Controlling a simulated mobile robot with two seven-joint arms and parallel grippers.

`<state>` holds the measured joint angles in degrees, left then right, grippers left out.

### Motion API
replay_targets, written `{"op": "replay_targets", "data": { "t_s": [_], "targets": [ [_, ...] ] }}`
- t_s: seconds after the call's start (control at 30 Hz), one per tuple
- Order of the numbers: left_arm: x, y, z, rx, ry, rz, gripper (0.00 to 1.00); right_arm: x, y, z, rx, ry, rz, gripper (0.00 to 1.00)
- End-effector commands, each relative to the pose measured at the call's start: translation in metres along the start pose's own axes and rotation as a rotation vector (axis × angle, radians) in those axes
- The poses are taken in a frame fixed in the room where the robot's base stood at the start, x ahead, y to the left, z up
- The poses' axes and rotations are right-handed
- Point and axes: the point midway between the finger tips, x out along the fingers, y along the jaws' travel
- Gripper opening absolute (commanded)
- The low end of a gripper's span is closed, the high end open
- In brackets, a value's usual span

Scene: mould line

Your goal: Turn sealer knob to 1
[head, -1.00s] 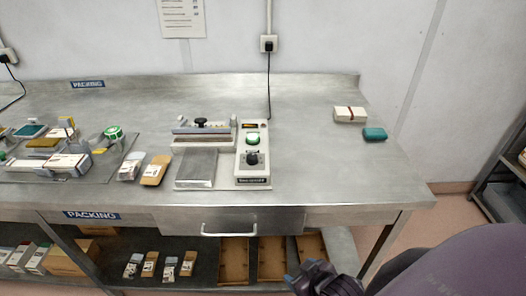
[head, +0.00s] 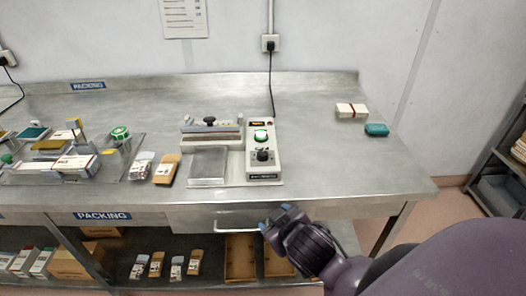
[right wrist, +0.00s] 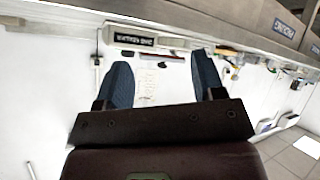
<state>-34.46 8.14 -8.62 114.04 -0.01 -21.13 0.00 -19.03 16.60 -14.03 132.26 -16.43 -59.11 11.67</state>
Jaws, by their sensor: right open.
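The sealer (head: 232,152) stands on the steel bench in the head view, with its flat plate and sealing bar at left and a control panel at right. Its black knob (head: 263,155) sits on the panel below a lit green button (head: 261,137). The knob's setting is too small to read. My right gripper (head: 276,216) is in front of the bench edge, below and apart from the knob. In the right wrist view its two fingers (right wrist: 163,82) are spread with nothing between them. My left gripper is in neither view.
The bench drawer handle (head: 238,229) is close to my right gripper. A white box (head: 351,111) and a teal box (head: 377,130) lie at the bench's right. Small packets (head: 154,169) lie left of the sealer. Bench space right of the sealer is clear.

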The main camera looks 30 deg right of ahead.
Motion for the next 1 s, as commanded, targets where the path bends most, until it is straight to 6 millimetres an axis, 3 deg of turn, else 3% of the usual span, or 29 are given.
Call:
{"op": "replay_targets", "data": {
  "t_s": [0.27, 0.4, 0.53, 0.67, 0.8, 0.9, 1.0],
  "targets": [
    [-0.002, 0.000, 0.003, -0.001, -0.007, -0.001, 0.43, 0.024, -0.012, -0.100, -0.151, 0.435, 0.007, 0.63],
    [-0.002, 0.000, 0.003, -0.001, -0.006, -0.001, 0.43, 0.026, -0.035, -0.158, -0.297, 0.732, -0.058, 0.63],
    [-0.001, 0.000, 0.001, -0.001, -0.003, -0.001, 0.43, 0.022, -0.062, -0.196, -0.470, 0.973, -0.169, 0.63],
    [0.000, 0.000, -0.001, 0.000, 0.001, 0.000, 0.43, 0.018, -0.089, -0.216, -0.680, 1.159, -0.320, 0.63],
    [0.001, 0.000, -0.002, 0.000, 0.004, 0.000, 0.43, 0.023, -0.108, -0.218, -0.947, 1.267, -0.514, 0.63],
    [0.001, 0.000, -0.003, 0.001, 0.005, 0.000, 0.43, 0.034, -0.111, -0.211, -1.153, 1.274, -0.662, 0.63],
    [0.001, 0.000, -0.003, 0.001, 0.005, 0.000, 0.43, 0.051, -0.101, -0.201, -1.368, 1.213, -0.808, 0.63]
  ]
}}
